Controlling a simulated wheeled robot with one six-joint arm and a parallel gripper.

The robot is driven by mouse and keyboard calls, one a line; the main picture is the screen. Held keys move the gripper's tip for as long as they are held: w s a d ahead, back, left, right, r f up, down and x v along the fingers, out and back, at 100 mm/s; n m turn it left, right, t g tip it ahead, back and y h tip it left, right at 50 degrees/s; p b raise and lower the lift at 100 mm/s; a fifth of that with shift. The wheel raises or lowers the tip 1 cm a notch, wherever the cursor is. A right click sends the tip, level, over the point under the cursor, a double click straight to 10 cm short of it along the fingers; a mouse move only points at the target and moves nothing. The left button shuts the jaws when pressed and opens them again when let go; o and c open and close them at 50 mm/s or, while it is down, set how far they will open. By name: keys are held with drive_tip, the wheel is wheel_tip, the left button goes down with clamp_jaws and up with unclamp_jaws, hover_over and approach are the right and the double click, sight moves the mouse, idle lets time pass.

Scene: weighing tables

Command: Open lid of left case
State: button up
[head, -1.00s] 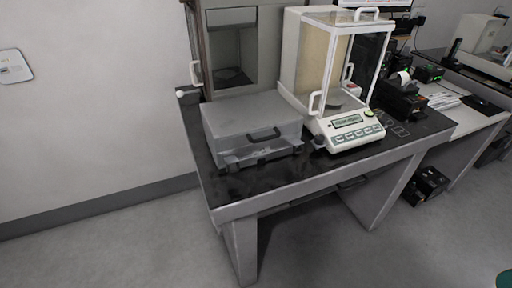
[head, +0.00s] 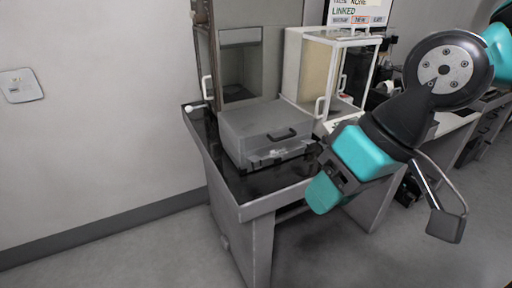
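The left case (head: 262,126) is a grey box with a dark handle and latches on its front face. It sits on the dark top of the weighing table, its lid shut. My gripper (head: 325,188) is at the end of the teal and black arm, in front of the table and to the right of and below the case. It is apart from the case. Its fingers point down and left, and I cannot make out whether they are open or shut.
A glass-sided balance (head: 331,75) stands right of the case, its front partly hidden by my arm. A tall grey cabinet (head: 239,55) with an open front stands behind the case. The table's (head: 256,205) front edge lies below the case. Floor at left is clear.

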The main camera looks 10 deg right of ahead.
drive_tip(key=w+f+m+t+y+b, duration=0.1)
drive_tip(key=w+f+m+t+b, duration=0.3)
drive_tip(key=w+f+m+b, duration=0.3)
drive_tip(key=m+t+h+b, duration=0.1)
drive_tip(key=m+t, duration=0.8)
drive_tip(key=m, duration=0.3)
approach(285, 138)
drive_tip(key=p+x, duration=0.3)
drive_tip(key=x, duration=0.7)
drive_tip(key=shift+w+a+f, duration=0.1)
drive_tip(key=shift+w+a, duration=0.1)
drive_tip(key=shift+w, duration=0.1)
clamp_jaws()
